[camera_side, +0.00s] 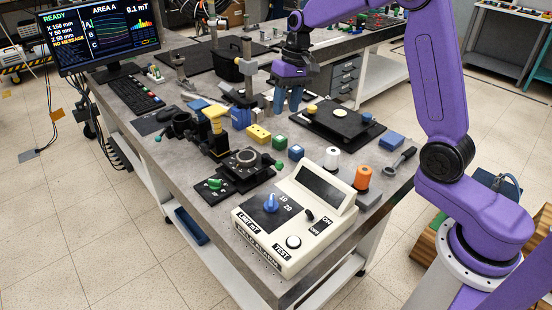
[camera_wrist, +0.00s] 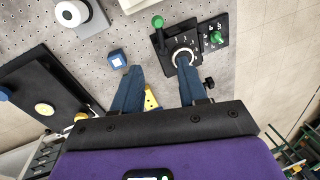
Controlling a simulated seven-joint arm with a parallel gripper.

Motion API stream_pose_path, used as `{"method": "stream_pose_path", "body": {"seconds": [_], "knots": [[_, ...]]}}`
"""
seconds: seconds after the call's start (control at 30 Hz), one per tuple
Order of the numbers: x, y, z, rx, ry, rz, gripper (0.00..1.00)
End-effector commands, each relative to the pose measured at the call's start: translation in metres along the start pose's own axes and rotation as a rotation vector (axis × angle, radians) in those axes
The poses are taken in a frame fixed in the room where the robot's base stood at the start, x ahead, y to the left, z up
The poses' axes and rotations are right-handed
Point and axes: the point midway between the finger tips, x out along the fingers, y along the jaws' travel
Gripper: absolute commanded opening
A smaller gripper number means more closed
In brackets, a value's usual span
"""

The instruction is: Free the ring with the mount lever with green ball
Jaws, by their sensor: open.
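The black mount (camera_side: 232,172) stands on the bench left of the beige control box, with a pale ring (camera_side: 245,156) on its top face. A lever with a green ball (camera_side: 279,166) sticks out at its right side. In the wrist view the ring (camera_wrist: 183,57) is partly behind one fingertip in the picture, and the green ball (camera_wrist: 157,21) lies to its upper left. My gripper (camera_side: 288,105) is open and empty, fingers down, above the bench and behind the mount. The gap between its blue fingers (camera_wrist: 160,72) shows bare bench and part of a yellow block.
A small plate with a green knob (camera_side: 215,183) adjoins the mount. The control box (camera_side: 296,212) stands in front. A yellow block (camera_side: 258,134), a green cube (camera_side: 281,142) and a blue cube (camera_side: 296,152) lie behind. A black board (camera_side: 350,140) and white spool (camera_side: 332,153) are to the right.

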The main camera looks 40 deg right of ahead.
Motion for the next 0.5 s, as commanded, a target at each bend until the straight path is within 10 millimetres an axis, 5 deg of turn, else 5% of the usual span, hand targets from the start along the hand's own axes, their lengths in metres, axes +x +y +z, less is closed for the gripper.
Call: {"method": "stream_pose_path", "body": {"seconds": [0.23, 0.5], "knots": [[0.017, 0.002, -0.002, 0.011, -0.002, -0.002, 0.42], [0.065, 0.002, -0.001, 0.009, -0.004, -0.001, 0.42]]}}
